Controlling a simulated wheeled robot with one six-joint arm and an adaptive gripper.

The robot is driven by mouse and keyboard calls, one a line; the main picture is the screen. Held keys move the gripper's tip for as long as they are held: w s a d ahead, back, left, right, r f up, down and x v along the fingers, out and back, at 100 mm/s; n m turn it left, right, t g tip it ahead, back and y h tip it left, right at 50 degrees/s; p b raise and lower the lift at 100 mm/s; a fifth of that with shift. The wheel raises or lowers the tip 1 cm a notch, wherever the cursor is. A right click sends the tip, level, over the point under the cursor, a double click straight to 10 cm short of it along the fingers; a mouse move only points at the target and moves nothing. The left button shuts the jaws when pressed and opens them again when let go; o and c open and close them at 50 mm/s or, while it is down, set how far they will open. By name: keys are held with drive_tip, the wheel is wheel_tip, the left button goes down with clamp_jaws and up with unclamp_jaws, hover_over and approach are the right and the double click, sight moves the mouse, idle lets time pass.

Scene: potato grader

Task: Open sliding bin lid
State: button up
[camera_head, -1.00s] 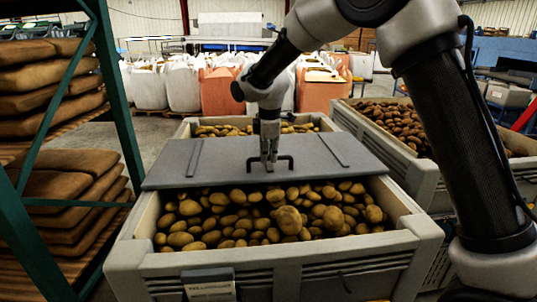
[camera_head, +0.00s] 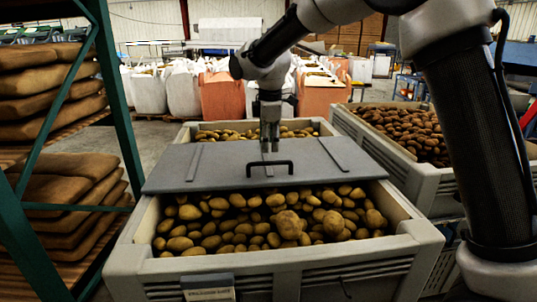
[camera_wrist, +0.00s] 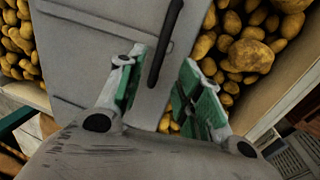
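The grey sliding lid (camera_head: 225,165) lies across the middle of the light grey bin (camera_head: 330,255). Potatoes (camera_head: 260,220) show in front of it, and a smaller strip of them shows behind. A black bar handle (camera_head: 270,164) stands near the lid's front edge; it also shows in the wrist view (camera_wrist: 166,40). My gripper (camera_head: 269,150) is just above and behind the handle, pointing down. In the wrist view, the green-padded fingers of my gripper (camera_wrist: 155,88) are spread apart with nothing held. The handle shows beyond the gap between them.
A green rack (camera_head: 115,90) with stacked brown sacks (camera_head: 75,165) stands close on the left. Another bin of potatoes (camera_head: 395,165) stands close on the right. White and orange bulk bags (camera_head: 225,95) line the back.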

drive_tip(key=r, duration=0.2)
drive_tip(key=s+r, duration=0.1)
drive_tip(key=r, duration=0.2)
drive_tip(key=s+d+m+t, duration=0.1)
drive_tip(key=s+d+m, duration=0.8)
drive_tip(key=s+d, duration=0.7)
drive_tip(key=s+d+r+m+t, duration=0.1)
drive_tip(key=s+d+m, duration=0.9)
drive_tip(key=s+d, duration=0.6)
drive_tip(key=shift+s+d, duration=0.3)
drive_tip(key=shift+d, duration=1.25)
idle(2.8)
